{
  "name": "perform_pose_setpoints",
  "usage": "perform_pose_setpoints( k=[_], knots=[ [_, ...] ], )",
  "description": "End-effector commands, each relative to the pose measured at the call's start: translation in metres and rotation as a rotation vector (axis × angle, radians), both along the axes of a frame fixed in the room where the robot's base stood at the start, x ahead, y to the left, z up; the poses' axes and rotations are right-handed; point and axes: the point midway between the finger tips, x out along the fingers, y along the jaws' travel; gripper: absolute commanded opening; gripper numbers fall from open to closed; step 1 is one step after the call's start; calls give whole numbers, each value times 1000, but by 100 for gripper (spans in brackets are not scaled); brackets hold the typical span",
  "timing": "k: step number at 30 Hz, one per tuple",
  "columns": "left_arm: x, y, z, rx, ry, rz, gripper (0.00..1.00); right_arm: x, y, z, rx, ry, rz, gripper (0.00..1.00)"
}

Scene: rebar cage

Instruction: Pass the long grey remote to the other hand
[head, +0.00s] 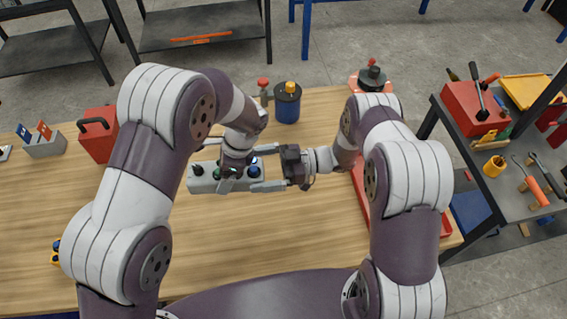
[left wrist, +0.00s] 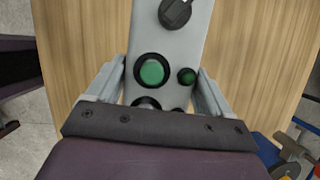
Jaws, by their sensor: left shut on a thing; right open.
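The long grey remote (head: 203,178) is held above the wooden table in the head view, lying left to right. It has dark knobs and buttons; in the left wrist view the remote (left wrist: 183,50) shows a black knob and green buttons. My left gripper (head: 238,178) comes down over its middle and is shut on it; its fingers (left wrist: 160,90) flank the remote in the left wrist view. My right gripper (head: 267,169) points left at the remote's right end. It is open, with one finger on each side of that end; contact cannot be told.
On the wooden table (head: 250,235) stand a red toolbox (head: 98,135), a grey holder (head: 43,145) and a dark blue canister (head: 287,104). A red tray edge (head: 358,190) lies partly behind my right arm. A grey tool shelf (head: 510,165) stands at the right. The table's front middle is clear.

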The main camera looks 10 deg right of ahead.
Motion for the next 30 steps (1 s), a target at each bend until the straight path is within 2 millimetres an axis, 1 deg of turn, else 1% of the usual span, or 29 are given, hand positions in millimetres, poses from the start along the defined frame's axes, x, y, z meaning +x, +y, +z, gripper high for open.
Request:
perform_pose_setpoints(
  k=[1,3,6,9,14,15,17,18,20,21,22,23,24,30],
  knots=[
    [0,0,1,0,-1,0,33,0,9,0,-1,0,3,100],
    [0,0,1,0,-1,0,33,1,18,0,-1,-1,1,100],
    [0,0,1,0,-1,0,33,2,26,0,-1,-1,-1,100],
    [0,0,1,0,-1,0,33,2,30,0,-1,-1,-1,100],
    [0,0,1,0,-1,0,33,2,30,0,-1,-1,-2,100],
    [0,0,1,0,-1,0,33,2,30,0,-1,-1,-2,97],
    [0,0,1,0,-1,0,33,2,29,0,-1,-1,-2,77],
    [0,0,1,0,-1,0,33,2,29,0,-1,-2,-3,64],
    [0,0,0,0,0,-1,33,3,29,0,-2,-2,-3,45],
    [0,0,0,0,0,-1,33,3,29,0,-2,-3,-3,37],
    [0,0,0,0,1,-2,88,3,29,1,0,-4,-3,37],
    [0,0,0,0,1,-2,98,3,29,1,0,-4,-3,33],
    [0,0,0,0,1,-2,100,3,29,1,0,-4,-3,26],
    [0,2,2,0,-4,11,100,3,29,1,0,-3,-3,26]
  ],
)
